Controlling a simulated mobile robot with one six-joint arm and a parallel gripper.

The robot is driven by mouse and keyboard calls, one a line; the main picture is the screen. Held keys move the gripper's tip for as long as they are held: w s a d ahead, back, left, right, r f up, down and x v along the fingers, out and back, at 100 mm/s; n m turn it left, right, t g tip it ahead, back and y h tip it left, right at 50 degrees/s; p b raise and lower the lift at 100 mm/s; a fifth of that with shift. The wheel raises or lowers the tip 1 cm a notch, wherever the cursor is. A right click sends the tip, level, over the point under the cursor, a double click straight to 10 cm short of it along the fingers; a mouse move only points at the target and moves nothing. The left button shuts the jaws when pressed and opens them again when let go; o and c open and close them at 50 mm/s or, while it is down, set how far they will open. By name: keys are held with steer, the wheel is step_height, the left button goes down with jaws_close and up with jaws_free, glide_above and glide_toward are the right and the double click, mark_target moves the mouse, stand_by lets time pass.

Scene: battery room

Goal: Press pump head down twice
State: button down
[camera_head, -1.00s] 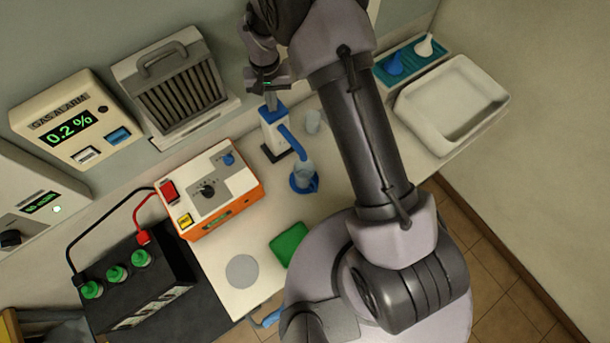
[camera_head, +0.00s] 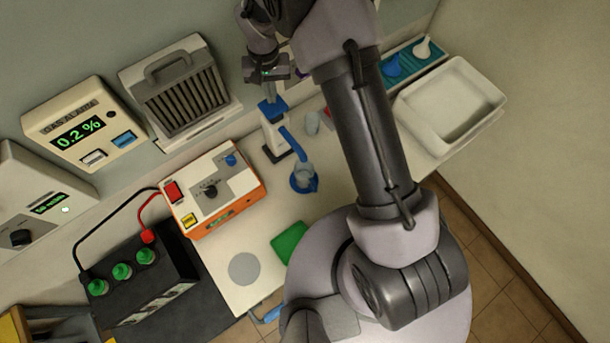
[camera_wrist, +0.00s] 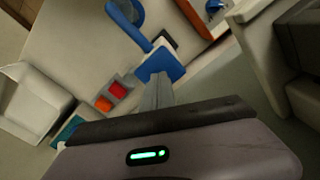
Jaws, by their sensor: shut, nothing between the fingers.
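The pump dispenser (camera_head: 275,136) is a white bottle with a blue head (camera_head: 272,109), standing upright on a dark base. Its blue spout arm reaches toward a blue-rimmed cup (camera_head: 303,177) in front of it. My gripper (camera_head: 268,93) is shut and empty, pointing down just above the blue head. In the wrist view the shut fingertips (camera_wrist: 157,88) line up with the blue head (camera_wrist: 160,64). I cannot tell whether they touch it. The bottle's body is mostly hidden in the wrist view.
An orange-sided charger box (camera_head: 212,189) stands left of the pump. A white tray (camera_head: 407,126) and a teal rack (camera_head: 432,64) lie further right. A green pad (camera_head: 290,243) lies at the front.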

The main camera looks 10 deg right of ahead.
mark_target(273, 106)
steer(key=shift+f, duration=0.15)
steer(key=shift+f+b, duration=2.5)
steer(key=shift+f, duration=0.15)
steer(key=shift+r+p, duration=1.65)
steer(key=shift+r, duration=1.15)
step_height(273, 106, up, 6)
steer(key=p, duration=0.3)
